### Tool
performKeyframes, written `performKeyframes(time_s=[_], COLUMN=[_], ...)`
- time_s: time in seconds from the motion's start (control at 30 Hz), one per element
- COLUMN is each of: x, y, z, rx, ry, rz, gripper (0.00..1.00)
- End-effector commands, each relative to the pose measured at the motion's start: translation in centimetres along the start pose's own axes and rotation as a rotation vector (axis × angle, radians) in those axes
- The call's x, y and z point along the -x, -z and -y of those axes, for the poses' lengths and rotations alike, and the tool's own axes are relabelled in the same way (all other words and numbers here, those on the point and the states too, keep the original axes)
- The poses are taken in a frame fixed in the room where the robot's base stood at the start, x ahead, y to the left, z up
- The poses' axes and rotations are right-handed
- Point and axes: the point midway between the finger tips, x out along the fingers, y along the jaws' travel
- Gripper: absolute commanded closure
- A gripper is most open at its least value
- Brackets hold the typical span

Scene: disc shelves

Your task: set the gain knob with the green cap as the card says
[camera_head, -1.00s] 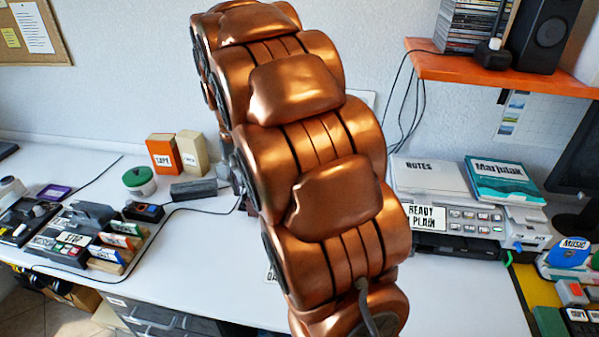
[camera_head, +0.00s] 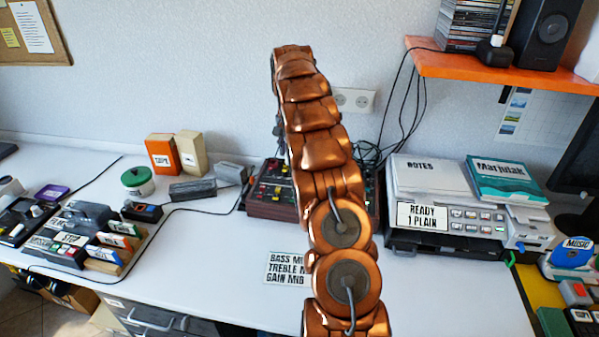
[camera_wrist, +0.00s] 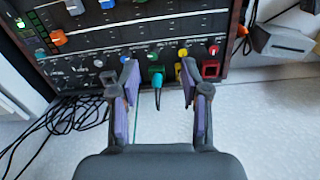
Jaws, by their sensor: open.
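A mixer with dark panel and brown sides (camera_head: 268,210) stands at the back of the desk, partly behind my arm. In the wrist view, its panel (camera_wrist: 95,50) shows colored sliders, small knobs and sockets. A small green-capped knob (camera_wrist: 152,56) sits above a green socket with a teal plug (camera_wrist: 157,79); I cannot read its label or setting. My gripper (camera_wrist: 160,88) is open and empty in front of this area, its fingers spread left and right of the green parts.
A yellow knob (camera_wrist: 182,53) and red knob (camera_wrist: 213,50) sit close right of the green one. A printer (camera_head: 450,220) stands right of the mixer. Loose black cables (camera_wrist: 60,120) lie beside it.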

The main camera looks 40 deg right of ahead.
Motion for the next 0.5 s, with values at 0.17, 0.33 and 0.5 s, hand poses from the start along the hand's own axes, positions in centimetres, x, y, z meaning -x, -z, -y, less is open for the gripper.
performKeyframes(time_s=[0.17,0.33,0.5], x=[-2.2,-2.9,-3.8], y=[2.6,3.5,3.6], z=[-1.2,-1.6,-1.7], rx=[-0.052,-0.071,-0.074], ry=[0.017,0.027,0.027], rz=[0.003,0.000,0.003], gripper=[0.54,0.54,0.54])
